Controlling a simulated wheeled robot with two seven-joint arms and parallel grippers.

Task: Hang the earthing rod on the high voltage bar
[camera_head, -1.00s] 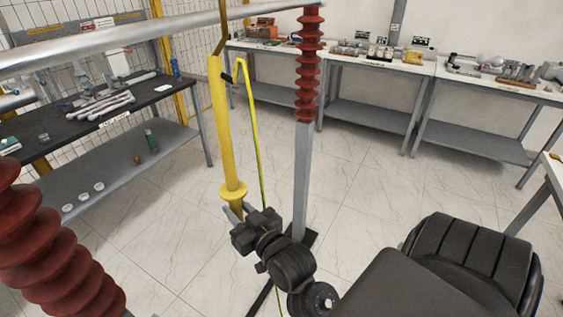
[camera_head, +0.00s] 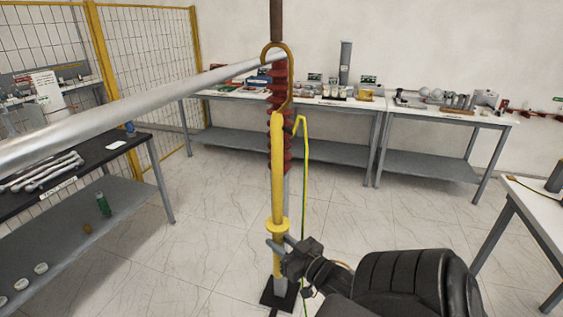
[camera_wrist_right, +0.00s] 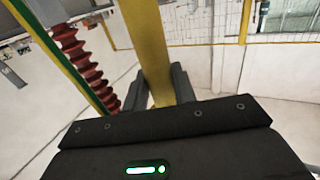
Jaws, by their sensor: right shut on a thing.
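The earthing rod (camera_head: 278,170) is a yellow pole, nearly upright, with a brass-coloured hook (camera_head: 289,62) at its top. The high voltage bar (camera_head: 150,98) is a thick silver tube running from the left edge to the red insulator. The hook's curve shows over the bar's far end; I cannot tell whether they touch. My right gripper (camera_head: 278,246) is shut on the rod just below its yellow collar. In the right wrist view the rod (camera_wrist_right: 148,45) stands between the fingers (camera_wrist_right: 160,88). My left gripper is out of view.
A red ribbed insulator (camera_head: 274,95) on a grey post stands behind the rod. A green-yellow cable (camera_head: 304,180) hangs beside the rod. A dark table (camera_head: 120,146) stands left; white workbenches (camera_head: 330,101) line the back wall. The floor between is clear.

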